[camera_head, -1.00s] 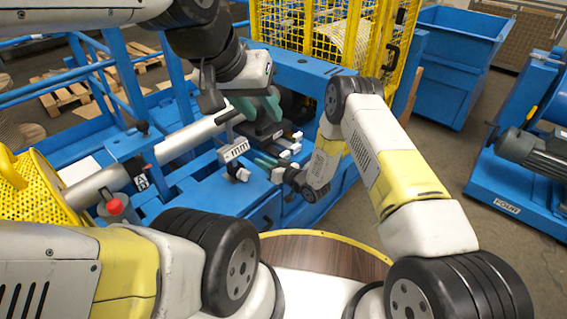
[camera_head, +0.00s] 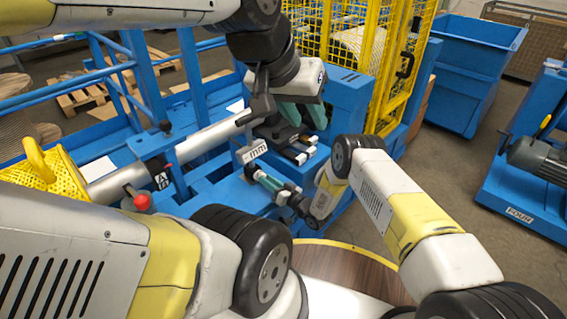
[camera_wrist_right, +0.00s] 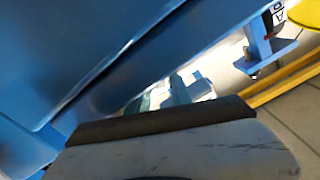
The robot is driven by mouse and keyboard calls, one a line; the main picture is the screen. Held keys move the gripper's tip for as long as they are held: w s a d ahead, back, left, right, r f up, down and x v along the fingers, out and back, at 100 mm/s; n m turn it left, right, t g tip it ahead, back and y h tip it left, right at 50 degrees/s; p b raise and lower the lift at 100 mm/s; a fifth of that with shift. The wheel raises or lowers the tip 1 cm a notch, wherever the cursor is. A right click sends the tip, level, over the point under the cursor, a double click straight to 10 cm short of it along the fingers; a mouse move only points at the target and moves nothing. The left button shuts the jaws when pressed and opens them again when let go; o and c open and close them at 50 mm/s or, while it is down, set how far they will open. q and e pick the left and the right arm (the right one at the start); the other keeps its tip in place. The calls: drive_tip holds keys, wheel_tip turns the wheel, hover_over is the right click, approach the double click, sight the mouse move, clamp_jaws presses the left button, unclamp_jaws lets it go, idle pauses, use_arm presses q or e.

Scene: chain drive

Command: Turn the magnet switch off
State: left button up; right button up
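A red-topped knob or lever (camera_head: 142,202) stands on the left of the blue machine (camera_head: 225,192), beside a black-and-white label (camera_head: 162,180). It may be the magnet switch; I cannot be sure. A similar label also shows at the top right of the right wrist view (camera_wrist_right: 277,13). My left gripper (camera_head: 303,115) hangs over the machine, its teal fingers apart and nothing visible between them. My right gripper (camera_head: 270,184) is lower, beside the white "mm" plate (camera_head: 252,151), well right of the red knob. Its finger gap is not clear.
A grey-white pipe (camera_head: 195,145) crosses the machine to a yellow perforated cover (camera_head: 50,178). A yellow mesh cage (camera_head: 350,50) stands behind at the right. A round wooden tabletop (camera_head: 345,270) lies near me.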

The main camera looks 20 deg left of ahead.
drive_tip(key=shift+w+a, duration=0.1)
drive_tip(key=shift+a, duration=0.15)
drive_tip(key=shift+c, duration=0.3)
clamp_jaws()
drive_tip(key=shift+n, duration=2.5)
drive_tip(key=shift+o, duration=0.3)
unclamp_jaws()
